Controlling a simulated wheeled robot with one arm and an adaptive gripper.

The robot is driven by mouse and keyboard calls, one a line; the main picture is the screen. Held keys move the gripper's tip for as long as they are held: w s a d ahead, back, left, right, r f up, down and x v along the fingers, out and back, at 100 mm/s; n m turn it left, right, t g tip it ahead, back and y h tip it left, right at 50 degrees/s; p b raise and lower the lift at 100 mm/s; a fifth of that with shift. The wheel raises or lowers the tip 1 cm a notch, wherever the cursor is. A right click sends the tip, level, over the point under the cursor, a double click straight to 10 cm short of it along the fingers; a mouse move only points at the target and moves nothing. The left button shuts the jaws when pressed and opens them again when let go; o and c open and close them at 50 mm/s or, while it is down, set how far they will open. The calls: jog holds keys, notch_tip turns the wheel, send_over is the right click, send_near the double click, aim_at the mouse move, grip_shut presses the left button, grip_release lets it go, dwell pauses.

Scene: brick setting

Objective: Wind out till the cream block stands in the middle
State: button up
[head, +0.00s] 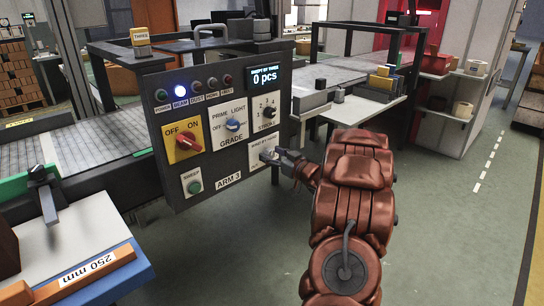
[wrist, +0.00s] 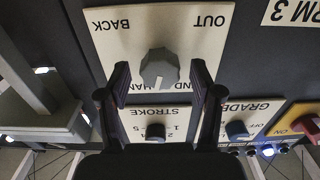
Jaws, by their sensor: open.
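The control panel (head: 225,120) carries a hand-wind plate (wrist: 205,40), marked BACK and OUT, with a grey knob (wrist: 160,70) in its middle. The wrist view shows it upside down. My gripper (wrist: 161,64) is open, with one finger on each side of the knob; I cannot tell whether either touches it. In the head view my gripper (head: 277,156) is at the panel's lower right and partly covers the plate. No block that I can surely call cream shows in either view.
Close by on the panel are the stroke dial (head: 268,112), grade dial (head: 233,125), red OFF/ON switch (head: 189,141) and green sweep button (head: 194,186). The display (head: 265,76) reads 0 pcs. A bench (head: 360,108) stands behind right. The green floor at right is clear.

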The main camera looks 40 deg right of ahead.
jog(key=shift+w, duration=0.1)
jog(key=c, duration=1.1)
jog(key=n+b, duration=0.1)
jog(key=n, duration=0.1)
jog(key=shift+f+n+b, duration=0.25)
jog(key=shift+n+b, duration=0.1)
jog(key=shift+n, duration=0.05)
jog(key=shift+c, duration=0.2)
jog(key=shift+a+r+n+b, duration=0.15)
jog(key=shift+n+b, duration=0.3)
jog(key=shift+n, duration=0.65)
jog(key=shift+r, duration=0.1)
jog(key=o, duration=1.1)
jog(key=shift+o, duration=0.2)
jog(key=s, duration=1.2)
